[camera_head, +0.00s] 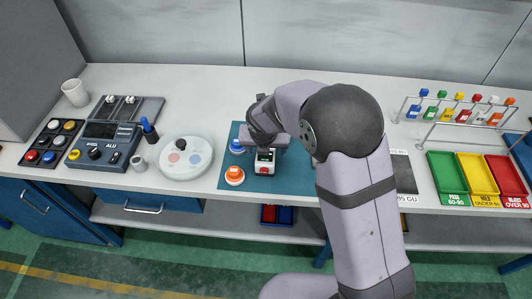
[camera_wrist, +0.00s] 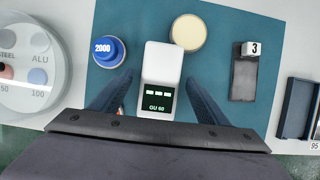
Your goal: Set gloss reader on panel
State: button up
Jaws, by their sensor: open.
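The gloss reader is a small white box with a dark, green-lit display marked GU 60. It stands on the teal mat in the wrist view (camera_wrist: 163,62) and shows partly under my wrist in the head view (camera_head: 265,168). My gripper (camera_wrist: 158,88) is open, with one dark finger on each side of the reader; whether they touch it I cannot tell. A small dark grey panel (camera_wrist: 243,82) with a white block marked 3 lies on the mat to the reader's right. A larger dark panel (camera_head: 402,172) labelled 95 GU lies right of the mat, partly behind my arm.
A blue knob (camera_wrist: 109,50) marked 2000 and a cream disc (camera_wrist: 188,32) flank the reader. An orange knob (camera_head: 234,176) sits near the mat's left edge. A round white tray (camera_head: 186,157) stands left. Coloured bins (camera_head: 447,198) and a sample rack (camera_head: 460,116) stand right.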

jog(key=shift+x, duration=1.1)
jog(key=shift+f, duration=0.25)
jog(key=c, duration=1.7)
jog(key=shift+o, duration=0.2)
jog(key=shift+r, duration=0.15)
notch_tip(320, 180, up, 10)
jog(key=shift+r+b, duration=0.15)
jog(key=shift+b, duration=0.45)
